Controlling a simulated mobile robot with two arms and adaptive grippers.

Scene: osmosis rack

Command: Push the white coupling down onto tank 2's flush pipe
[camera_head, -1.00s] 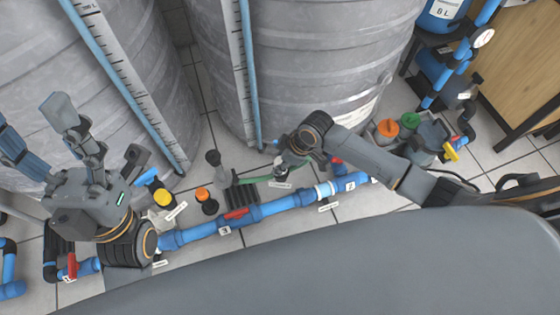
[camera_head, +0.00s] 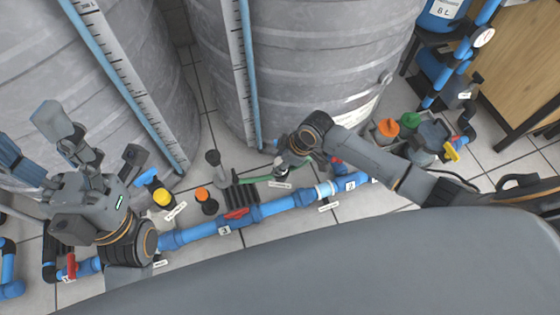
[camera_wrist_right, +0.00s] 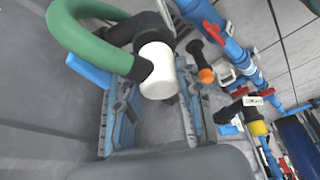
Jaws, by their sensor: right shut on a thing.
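The white coupling (camera_wrist_right: 158,70) shows large in the right wrist view, at the end of a black elbow with a green hose (camera_wrist_right: 75,35). My right gripper (camera_wrist_right: 155,105) is shut on the white coupling, with a ridged finger on either side. In the head view my right gripper (camera_head: 284,166) reaches down in front of the middle tank (camera_head: 310,70), and the green hose (camera_head: 255,180) runs left from it. The arm hides most of the coupling there. The pipe end under the coupling is hidden. My left gripper (camera_head: 28,122) is open and empty at the far left.
A blue pipe (camera_head: 280,206) with a red-handled valve (camera_head: 237,213) runs along the floor before the tanks. Orange (camera_head: 202,194) and yellow (camera_head: 161,197) caps stand left of the hose. Orange- and green-topped containers stand right of my right arm. Tiled floor shows between them.

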